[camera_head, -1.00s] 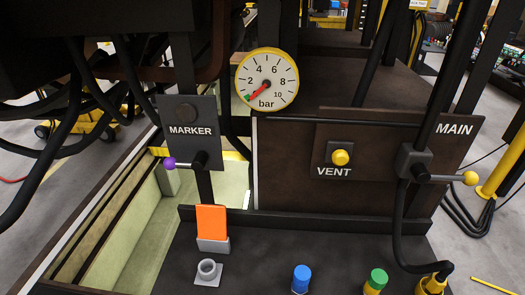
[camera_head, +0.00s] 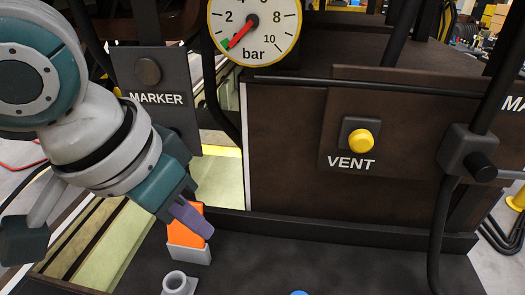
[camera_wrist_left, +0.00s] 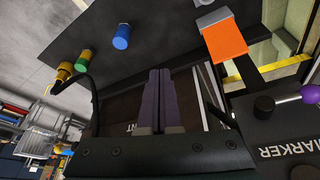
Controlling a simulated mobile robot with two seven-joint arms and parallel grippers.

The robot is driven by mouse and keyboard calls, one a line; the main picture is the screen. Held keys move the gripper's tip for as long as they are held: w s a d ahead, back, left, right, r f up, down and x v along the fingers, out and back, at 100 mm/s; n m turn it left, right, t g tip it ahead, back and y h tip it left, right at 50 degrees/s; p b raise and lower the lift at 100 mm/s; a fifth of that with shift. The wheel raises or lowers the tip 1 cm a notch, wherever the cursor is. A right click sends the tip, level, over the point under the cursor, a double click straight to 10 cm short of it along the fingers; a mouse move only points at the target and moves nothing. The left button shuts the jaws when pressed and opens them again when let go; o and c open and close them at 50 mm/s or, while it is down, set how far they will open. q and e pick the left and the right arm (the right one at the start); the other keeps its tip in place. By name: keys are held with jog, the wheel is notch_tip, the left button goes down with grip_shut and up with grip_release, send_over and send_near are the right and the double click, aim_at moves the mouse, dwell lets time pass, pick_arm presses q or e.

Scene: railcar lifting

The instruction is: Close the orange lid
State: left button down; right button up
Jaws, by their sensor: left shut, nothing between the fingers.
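The orange lid (camera_head: 178,236) stands up from its small grey mount (camera_head: 190,255) on the dark deck. My left gripper (camera_head: 208,231) has purple fingers, shut and empty, and they cover part of the lid in the head view. I cannot tell whether they touch it there. In the left wrist view the lid (camera_wrist_left: 224,42) lies to the upper right of the shut fingers (camera_wrist_left: 160,72), apart from them in the picture. A grey ring-shaped socket (camera_head: 178,283) stands in front of the mount. My right gripper is not in view.
The MARKER panel (camera_head: 155,99) is behind my left wrist. The VENT panel with its yellow button (camera_head: 361,141) is at right, and the pressure gauge (camera_head: 252,22) is above. Blue (camera_wrist_left: 121,37) and green (camera_wrist_left: 81,67) caps show in the wrist view.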

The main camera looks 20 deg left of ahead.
pick_arm(q)
jog(key=w+a+f+n+y+b, duration=0.2)
jog(key=w+a+f+n+b, duration=0.25)
jog(key=w+a+b, duration=0.65)
jog(key=a+x, duration=0.1)
jog(key=x, duration=0.7)
jog(key=shift+s+p, duration=0.3)
jog(key=shift+s, duration=0.1)
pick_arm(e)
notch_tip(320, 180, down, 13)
pick_arm(q)
jog(key=shift+f, duration=0.1)
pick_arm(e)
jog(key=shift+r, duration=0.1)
